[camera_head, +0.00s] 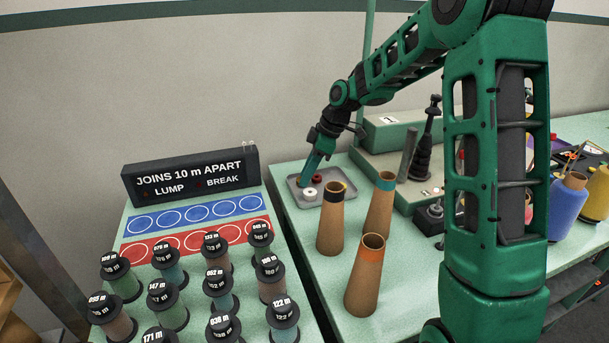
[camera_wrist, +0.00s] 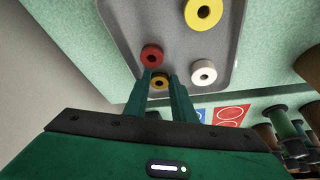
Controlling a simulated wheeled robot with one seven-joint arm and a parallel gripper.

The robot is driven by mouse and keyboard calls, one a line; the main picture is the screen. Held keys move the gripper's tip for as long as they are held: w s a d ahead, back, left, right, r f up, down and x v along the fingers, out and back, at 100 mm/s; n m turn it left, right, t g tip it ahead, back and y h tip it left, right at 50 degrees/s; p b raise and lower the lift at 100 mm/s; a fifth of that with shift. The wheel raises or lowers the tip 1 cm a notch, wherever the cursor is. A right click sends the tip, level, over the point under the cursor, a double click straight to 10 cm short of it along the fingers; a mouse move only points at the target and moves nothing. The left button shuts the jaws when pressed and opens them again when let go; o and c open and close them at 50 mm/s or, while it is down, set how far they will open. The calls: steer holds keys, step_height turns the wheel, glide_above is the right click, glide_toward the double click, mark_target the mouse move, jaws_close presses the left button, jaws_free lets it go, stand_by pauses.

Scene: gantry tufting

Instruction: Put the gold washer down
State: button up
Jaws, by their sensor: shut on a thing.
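My gripper (camera_wrist: 161,77) is shut on the gold washer (camera_wrist: 160,83), which shows between the fingertips in the wrist view. The fingertips are at the grey tray (camera_wrist: 172,22); whether the washer touches the tray floor I cannot tell. A red washer (camera_wrist: 152,54) lies right beside the fingertips. A white washer (camera_wrist: 203,72) and a yellow washer (camera_wrist: 203,13) lie apart on the tray. In the head view my gripper (camera_head: 305,184) reaches down at the tray's left part, and the gold washer is hidden there.
Brown cones (camera_head: 331,218) stand just in front of the tray. A sign box (camera_head: 190,176) and several labelled spools (camera_head: 168,305) stand on the left table. A dark post (camera_head: 424,145) and a green box (camera_head: 390,132) are behind on the right.

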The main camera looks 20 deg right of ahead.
steer(key=o, duration=0.8)
steer(key=v, duration=1.2)
